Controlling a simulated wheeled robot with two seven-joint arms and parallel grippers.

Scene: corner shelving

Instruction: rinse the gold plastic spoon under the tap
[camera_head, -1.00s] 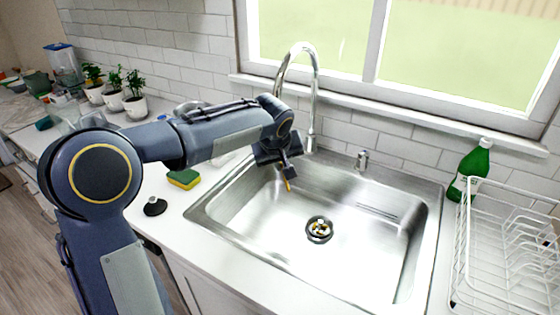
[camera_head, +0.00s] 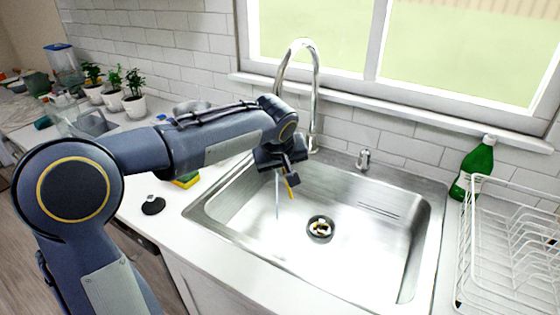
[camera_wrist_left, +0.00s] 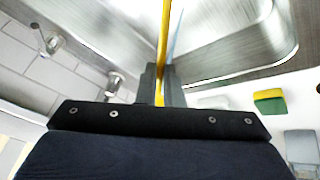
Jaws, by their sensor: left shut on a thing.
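My left gripper (camera_head: 287,160) hangs over the left part of the steel sink (camera_head: 375,225), shut on the gold spoon (camera_head: 292,181). The spoon points down from the jaws in the head view. In the left wrist view its thin yellow length (camera_wrist_left: 163,45) rises from between the fingers (camera_wrist_left: 160,85); its far end is out of frame. The chrome tap (camera_head: 315,105) arches above the gripper. A thin bluish stream of water (camera_head: 277,200) falls beside the spoon into the basin; whether it touches the spoon I cannot tell. My right gripper is not in view.
A dish rack (camera_head: 510,250) and a green bottle (camera_head: 477,168) stand right of the sink. A green and yellow sponge (camera_wrist_left: 270,101), partly hidden by my arm in the head view, and a black round item (camera_head: 153,205) lie left of it. The basin around the drain (camera_head: 320,229) is clear.

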